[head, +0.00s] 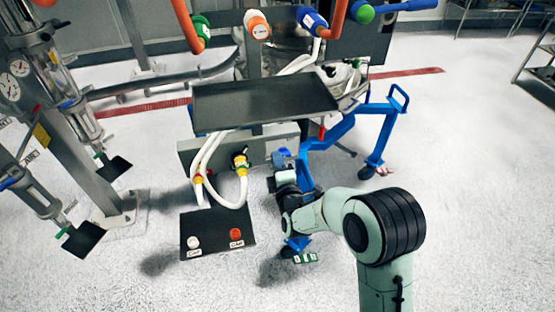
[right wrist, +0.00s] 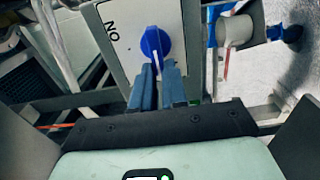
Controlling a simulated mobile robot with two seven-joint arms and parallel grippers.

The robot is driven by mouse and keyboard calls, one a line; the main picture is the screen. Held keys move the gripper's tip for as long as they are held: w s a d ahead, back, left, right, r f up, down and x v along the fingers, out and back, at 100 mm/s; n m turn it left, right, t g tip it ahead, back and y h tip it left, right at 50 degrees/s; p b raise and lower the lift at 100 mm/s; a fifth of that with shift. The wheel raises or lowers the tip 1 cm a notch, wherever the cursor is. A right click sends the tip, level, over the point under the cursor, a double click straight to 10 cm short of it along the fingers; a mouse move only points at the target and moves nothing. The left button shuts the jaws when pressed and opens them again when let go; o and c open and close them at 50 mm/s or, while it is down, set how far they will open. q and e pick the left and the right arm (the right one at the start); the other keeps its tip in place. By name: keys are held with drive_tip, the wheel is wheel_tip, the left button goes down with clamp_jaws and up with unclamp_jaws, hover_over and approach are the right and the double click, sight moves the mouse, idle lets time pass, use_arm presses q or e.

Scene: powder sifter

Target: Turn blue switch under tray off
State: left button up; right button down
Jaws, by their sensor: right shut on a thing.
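The blue switch (head: 279,157) is on the front of the grey box (head: 215,150) below the black tray (head: 265,100). In the right wrist view the blue switch (right wrist: 154,40) is a round knob with a pale ridge, on a light panel with the letters "ON" to its left. My right gripper (head: 282,170) reaches up to it from below right. In the right wrist view the fingers of my right gripper (right wrist: 160,75) are shut on the knob's lower ridge. The fingers hide part of that ridge. My left gripper is not in view.
White hoses (head: 207,160) with a yellow fitting (head: 240,163) hang left of the switch. A black floor plate (head: 217,232) lies below. A blue frame (head: 385,125) stands to the right.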

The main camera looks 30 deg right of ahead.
drive_tip(key=shift+f, duration=0.1)
idle(0.3)
drive_tip(key=c, duration=1.2)
unclamp_jaws()
drive_tip(key=shift+o, duration=0.2)
drive_tip(key=shift+s, duration=0.1)
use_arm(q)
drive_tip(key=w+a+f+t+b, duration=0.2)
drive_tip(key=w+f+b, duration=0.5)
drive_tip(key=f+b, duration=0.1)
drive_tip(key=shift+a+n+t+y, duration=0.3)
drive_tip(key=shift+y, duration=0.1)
use_arm(e)
drive_tip(key=v, duration=1.3)
drive_tip(key=shift+n, duration=0.3)
